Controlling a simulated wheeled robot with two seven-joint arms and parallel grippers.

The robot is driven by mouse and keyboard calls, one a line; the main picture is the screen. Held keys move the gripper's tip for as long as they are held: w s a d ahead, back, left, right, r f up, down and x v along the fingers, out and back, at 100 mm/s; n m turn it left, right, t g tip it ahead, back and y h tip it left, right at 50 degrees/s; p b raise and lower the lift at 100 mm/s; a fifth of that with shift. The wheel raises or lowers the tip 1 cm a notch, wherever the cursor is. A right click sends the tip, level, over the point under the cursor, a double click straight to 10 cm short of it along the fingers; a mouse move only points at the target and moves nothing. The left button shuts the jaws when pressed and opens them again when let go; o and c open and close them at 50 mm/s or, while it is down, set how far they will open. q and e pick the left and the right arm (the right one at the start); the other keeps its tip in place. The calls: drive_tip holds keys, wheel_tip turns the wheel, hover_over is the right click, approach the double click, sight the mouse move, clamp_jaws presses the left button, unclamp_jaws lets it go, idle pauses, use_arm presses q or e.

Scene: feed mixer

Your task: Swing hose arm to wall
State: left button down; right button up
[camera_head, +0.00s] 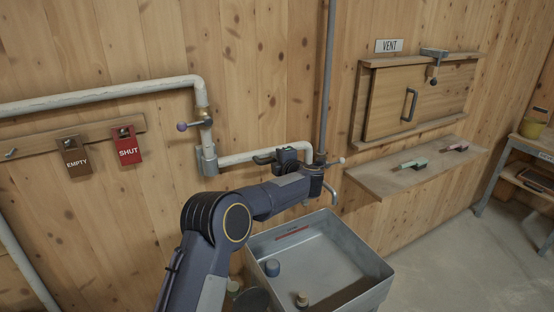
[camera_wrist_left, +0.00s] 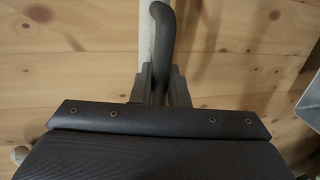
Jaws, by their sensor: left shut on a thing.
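The hose arm (camera_head: 240,158) is a pale pipe that runs right from a grey pivot (camera_head: 208,160) on the wooden wall, close along the wall. A bent spout (camera_head: 331,193) hangs at its right end, above a grey metal tub (camera_head: 262,250). A dark curved handle (camera_head: 262,160) sits on the pipe. My left gripper (camera_head: 277,161) reaches it from below right and is shut on the handle. In the left wrist view the dark handle (camera_wrist_left: 162,40) rises from between the grey fingers (camera_wrist_left: 157,88), with the pale pipe (camera_wrist_left: 146,35) behind. My right gripper is out of view.
A valve with a purple knob (camera_head: 182,127) sits on the pipe above the pivot. EMPTY (camera_head: 73,158) and SHUT (camera_head: 127,148) tags hang at left. A vent hatch (camera_head: 400,97) and a shelf (camera_head: 400,175) are at right. The floor at right is clear.

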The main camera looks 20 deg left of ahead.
use_arm(q)
drive_tip(key=c, duration=1.5)
unclamp_jaws()
drive_tip(key=b+v, duration=0.2)
drive_tip(key=v, duration=0.5)
drive_tip(key=shift+s+d+r+b, duration=0.1)
drive_tip(key=shift+s+d+b, duration=0.1)
drive_tip(key=shift+s+b, duration=0.15)
drive_tip(key=shift+w, duration=0.1)
